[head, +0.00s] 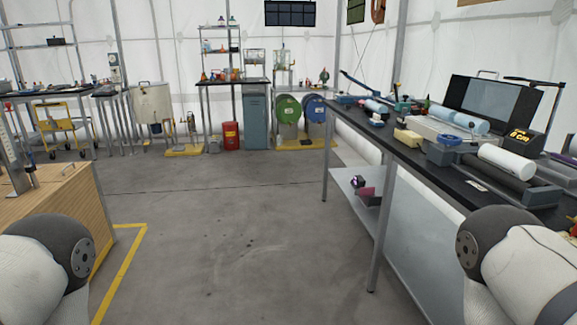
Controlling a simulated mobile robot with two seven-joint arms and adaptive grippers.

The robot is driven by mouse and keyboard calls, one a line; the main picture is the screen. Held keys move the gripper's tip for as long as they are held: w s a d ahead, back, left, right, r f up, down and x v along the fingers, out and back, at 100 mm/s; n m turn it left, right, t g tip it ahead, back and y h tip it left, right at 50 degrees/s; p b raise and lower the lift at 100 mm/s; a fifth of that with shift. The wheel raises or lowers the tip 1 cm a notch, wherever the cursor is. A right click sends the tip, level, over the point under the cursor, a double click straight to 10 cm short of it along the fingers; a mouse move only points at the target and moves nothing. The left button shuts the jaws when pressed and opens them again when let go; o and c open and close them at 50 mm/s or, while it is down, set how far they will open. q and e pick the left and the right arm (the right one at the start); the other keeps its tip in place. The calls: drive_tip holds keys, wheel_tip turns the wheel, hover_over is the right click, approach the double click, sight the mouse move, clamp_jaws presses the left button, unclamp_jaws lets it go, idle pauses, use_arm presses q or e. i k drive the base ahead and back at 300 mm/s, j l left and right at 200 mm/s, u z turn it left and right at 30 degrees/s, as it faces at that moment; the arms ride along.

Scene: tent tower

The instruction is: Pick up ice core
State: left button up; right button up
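A pale blue cylinder (470,122) that looks like an ice core lies on the dark-topped bench (410,158) at the right. A white cylinder (506,161) lies nearer on the same bench, beside a dark tray. A smaller pale blue cylinder (376,106) lies toward the bench's far end. I cannot tell for sure which of these is the ice core. Parts of both my arms show at the bottom left and bottom right corners. Neither of my grippers is in view, and nothing is seen held.
The grey floor (225,230) ahead is clear. The bench has a metal leg (379,225) and a lower shelf (415,250). A screen (487,102) and a lit display (521,135) stand on the bench.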

sight(377, 107)
drive_tip(key=i+j, duration=0.1)
drive_tip(key=i, duration=0.5)
drive_tip(key=i+j, duration=0.1)
drive_tip(key=i, duration=0.5)
drive_tip(key=i+j+z, duration=0.1)
drive_tip(key=i, duration=0.5)
drive_tip(key=i+j, duration=0.2)
drive_tip(key=i, duration=0.35)
